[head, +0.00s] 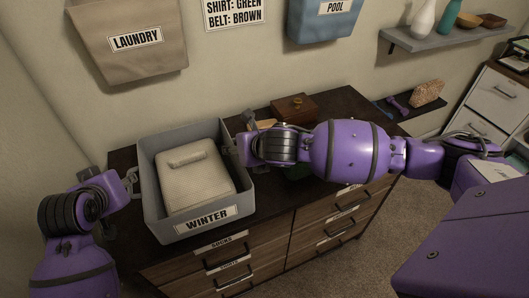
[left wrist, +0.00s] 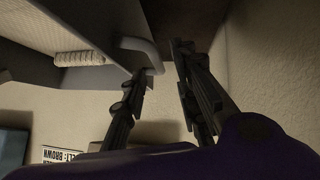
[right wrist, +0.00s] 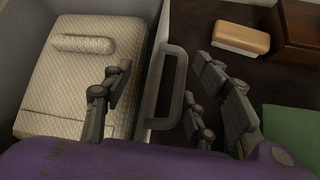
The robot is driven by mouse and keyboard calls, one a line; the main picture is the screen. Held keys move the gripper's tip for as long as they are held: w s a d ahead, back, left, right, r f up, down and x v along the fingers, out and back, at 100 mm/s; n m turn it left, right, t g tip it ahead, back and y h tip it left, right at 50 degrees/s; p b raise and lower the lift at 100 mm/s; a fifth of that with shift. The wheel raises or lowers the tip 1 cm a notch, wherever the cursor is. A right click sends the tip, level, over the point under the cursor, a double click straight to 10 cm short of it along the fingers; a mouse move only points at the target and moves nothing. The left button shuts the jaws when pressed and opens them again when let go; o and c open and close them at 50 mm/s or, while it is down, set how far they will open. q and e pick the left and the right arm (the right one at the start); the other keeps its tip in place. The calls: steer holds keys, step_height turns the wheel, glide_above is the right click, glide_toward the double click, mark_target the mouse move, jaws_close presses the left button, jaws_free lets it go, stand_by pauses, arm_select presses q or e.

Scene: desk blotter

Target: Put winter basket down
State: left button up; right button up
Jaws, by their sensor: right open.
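The grey winter basket (head: 165,229) sits on top of the dark dresser, its WINTER label facing front. A folded quilted cream item (head: 193,180) lies inside it. My left gripper (head: 131,182) is at the basket's left side. In the left wrist view its fingers (left wrist: 160,95) are apart, close to the basket's left handle (left wrist: 147,50), with nothing clasped between them. My right gripper (head: 236,150) is at the right side. In the right wrist view its fingers (right wrist: 160,100) are open, one over the basket's inside and the others outside, around the right handle (right wrist: 168,88) without closing on it.
A wooden box (head: 294,107) and a tan block (right wrist: 241,39) stand on the dresser (head: 350,105) right of the basket; something green (right wrist: 292,130) lies nearby. A LAUNDRY bin (head: 130,55) and a POOL bin (head: 322,22) hang on the wall behind. A shelf (head: 440,38) is at the right.

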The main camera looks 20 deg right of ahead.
arm_select(q)
steer(key=v, duration=0.9)
steer(key=shift+s+r, duration=0.25)
arm_select(e)
steer(key=v, duration=1.2)
arm_select(q)
steer(key=shift+s+f, duration=0.1)
arm_select(e)
steer(key=shift+s, duration=0.1)
